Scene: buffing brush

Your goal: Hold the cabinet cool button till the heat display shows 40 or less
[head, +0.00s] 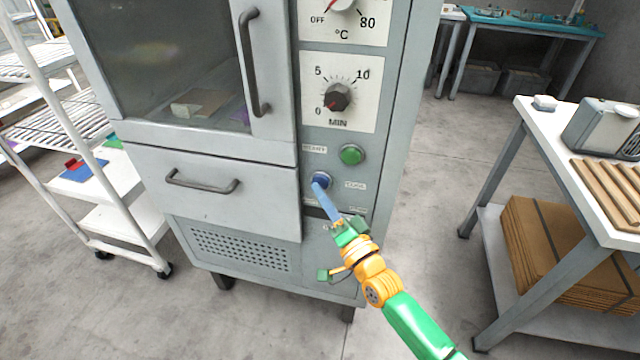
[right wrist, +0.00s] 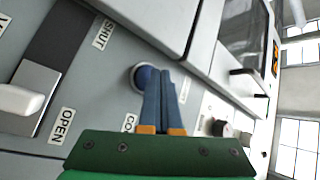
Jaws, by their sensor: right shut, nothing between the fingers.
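The blue cool button (head: 323,178) sits in a metal ring on the grey cabinet (head: 225,172), below a green button. It also shows in the right wrist view (right wrist: 143,77), next to a label partly hidden after "CO". My right gripper (head: 317,186) is shut and empty, its blue fingers reaching up to the button. The fingertips (right wrist: 162,72) overlap the button's edge in the right wrist view; I cannot tell whether they press it in. My left gripper is not in view.
The green button (head: 351,154), minute knob (head: 338,96) and temperature dial (head: 343,4) are above. A wheeled rack (head: 120,215) stands left and a workbench (head: 560,150) right, with clear floor between cabinet and bench.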

